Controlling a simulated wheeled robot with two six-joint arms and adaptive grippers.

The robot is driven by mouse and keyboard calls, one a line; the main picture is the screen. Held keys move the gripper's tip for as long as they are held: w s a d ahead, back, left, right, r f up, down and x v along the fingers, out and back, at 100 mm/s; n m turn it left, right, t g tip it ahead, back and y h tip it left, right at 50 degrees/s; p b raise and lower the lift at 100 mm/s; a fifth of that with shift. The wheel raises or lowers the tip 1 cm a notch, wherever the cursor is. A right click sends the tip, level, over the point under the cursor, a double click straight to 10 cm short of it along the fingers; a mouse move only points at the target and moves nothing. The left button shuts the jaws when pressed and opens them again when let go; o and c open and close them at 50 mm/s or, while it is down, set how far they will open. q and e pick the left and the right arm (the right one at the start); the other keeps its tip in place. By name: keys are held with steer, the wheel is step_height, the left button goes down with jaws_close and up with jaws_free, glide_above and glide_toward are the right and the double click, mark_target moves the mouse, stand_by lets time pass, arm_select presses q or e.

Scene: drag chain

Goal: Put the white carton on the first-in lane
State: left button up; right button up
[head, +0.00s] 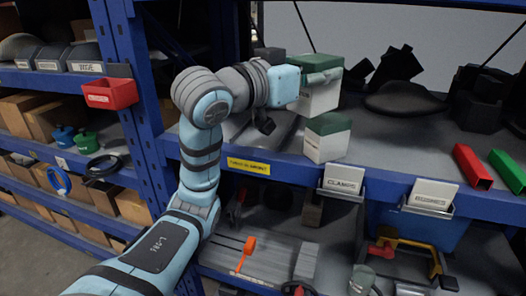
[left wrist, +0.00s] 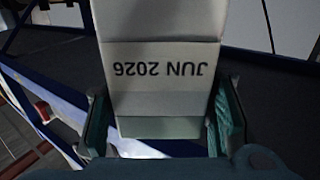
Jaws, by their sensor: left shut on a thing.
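My left gripper (head: 318,76) comes in from the left above the shelf and is shut on a white carton (head: 318,98) with a green top. In the left wrist view this carton (left wrist: 160,85) sits between the two fingers, with "JUN 2026" reading upside down. A second white carton (head: 326,147) with a green top stands on the shelf just in front of and below the held one. A yellow label (head: 249,166) on the shelf edge is too small to read surely; grey lanes (head: 284,133) lie behind it, partly hidden by my arm. My right gripper is not in view.
The blue shelf upright (head: 130,100) stands left of my arm. Signs "CLAMPS" (head: 343,179) and another (head: 432,196) hang on the front edge. Red (head: 473,166) and green (head: 508,171) bars lie at the right. Dark parts (head: 398,66) stand behind.

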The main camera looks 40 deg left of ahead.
arm_select(q)
steer(key=w+a+r+n+y+b, duration=0.1)
steer(key=a+r+n+y+b, duration=0.15)
steer(key=a, duration=0.35)
steer(key=w+a+r+n+y+b, duration=0.1)
steer(key=w+a+r+n+y, duration=0.1)
steer(key=a+y, duration=0.3)
steer(key=shift+n+g+y, duration=0.3)
steer(key=shift+n+y, duration=0.45)
steer(key=shift+y, duration=0.1)
steer(key=a+f+b, duration=0.1)
steer(key=a+f, duration=0.1)
steer(key=f, duration=0.4)
steer(key=w+a+f+b, duration=0.1)
steer(key=f, duration=0.5)
steer(key=w+a+f+b, duration=0.1)
steer(key=a+f, duration=0.1)
steer(key=f, duration=0.4)
steer(key=shift+w+a+f, duration=0.15)
steer(key=shift+a, duration=0.2)
steer(key=o, duration=1.3)
